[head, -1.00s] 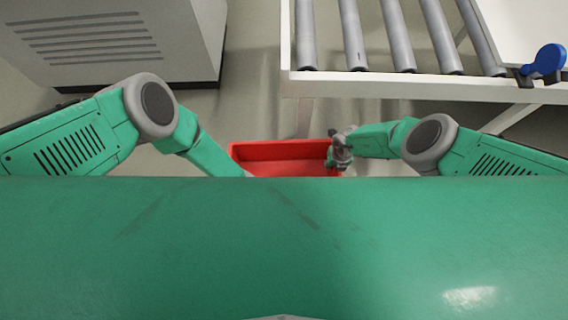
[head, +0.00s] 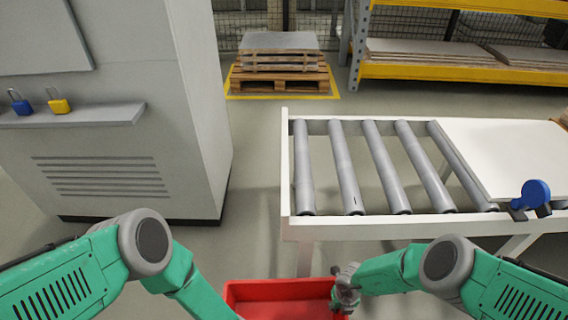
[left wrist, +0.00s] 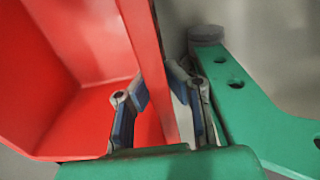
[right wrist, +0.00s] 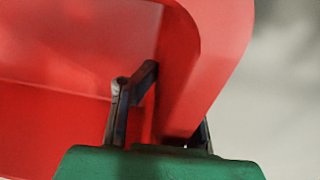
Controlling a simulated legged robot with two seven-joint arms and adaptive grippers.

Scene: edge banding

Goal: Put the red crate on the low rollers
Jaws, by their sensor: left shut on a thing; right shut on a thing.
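The red crate (head: 280,292) shows at the bottom middle of the head view, in front of and below the roller table; its near part is cut off. It looks empty where I can see inside. My right gripper (head: 346,290) is shut on its right wall, and the wall also shows between the fingers in the right wrist view (right wrist: 158,110). My left gripper (left wrist: 160,105) is shut on the opposite wall in the left wrist view; in the head view it is out of frame. The low rollers (head: 385,165) are grey cylinders in a white frame, beyond the crate and to the right.
A grey cabinet (head: 125,170) stands on the left, with a blue and a yellow padlock on its ledge. A white panel (head: 500,150) and a blue-handled clamp (head: 533,196) are at the rollers' right. A pallet (head: 280,75) lies at the back. Floor between cabinet and rollers is free.

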